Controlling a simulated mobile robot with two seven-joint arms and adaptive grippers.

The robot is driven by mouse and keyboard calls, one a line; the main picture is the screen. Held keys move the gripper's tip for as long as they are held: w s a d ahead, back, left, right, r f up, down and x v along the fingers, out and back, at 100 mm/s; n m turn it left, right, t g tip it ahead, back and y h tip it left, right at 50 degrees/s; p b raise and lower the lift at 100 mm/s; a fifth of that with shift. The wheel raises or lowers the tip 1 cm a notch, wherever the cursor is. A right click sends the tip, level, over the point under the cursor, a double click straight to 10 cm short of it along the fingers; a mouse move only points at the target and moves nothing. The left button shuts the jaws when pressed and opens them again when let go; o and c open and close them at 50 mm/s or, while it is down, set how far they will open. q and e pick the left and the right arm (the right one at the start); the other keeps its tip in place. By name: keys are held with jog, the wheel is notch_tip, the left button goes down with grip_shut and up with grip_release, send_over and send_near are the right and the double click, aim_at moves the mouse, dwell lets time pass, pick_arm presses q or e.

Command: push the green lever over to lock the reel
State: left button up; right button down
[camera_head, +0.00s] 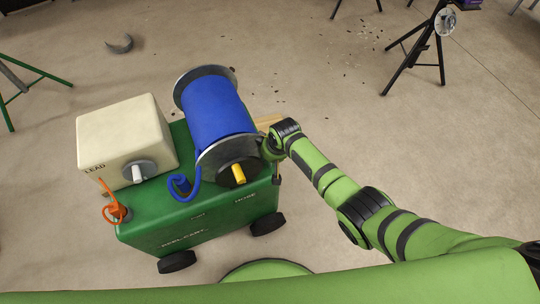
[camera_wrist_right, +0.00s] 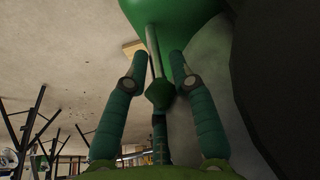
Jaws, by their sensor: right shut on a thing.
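The blue hose reel (camera_head: 215,108) lies between two grey flanges on the green cart (camera_head: 215,212), with a yellow handle (camera_head: 238,174) on its near flange. In the right wrist view, the green lever (camera_wrist_right: 160,92) shows as a green knob on a thin silver rod. My right gripper (camera_wrist_right: 158,68) has fingers on both sides of the knob and rod and is shut on the lever. In the head view, my right gripper (camera_head: 270,149) is at the reel's right side, and the lever cannot be made out there. My left gripper is out of view.
A cream box marked LEAD (camera_head: 127,140) with a grey knob stands on the cart, left of the reel. An orange hook-like piece (camera_head: 116,210) is at the cart's left corner. A black stand (camera_head: 425,50) is at the upper right.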

jog(key=c, duration=1.1)
grip_release()
jog(key=shift+w, duration=0.1)
jog(key=shift+r, duration=0.15)
jog(key=v, duration=1.1)
jog(key=shift+d+r, duration=0.15)
jog(key=shift+r, duration=0.2)
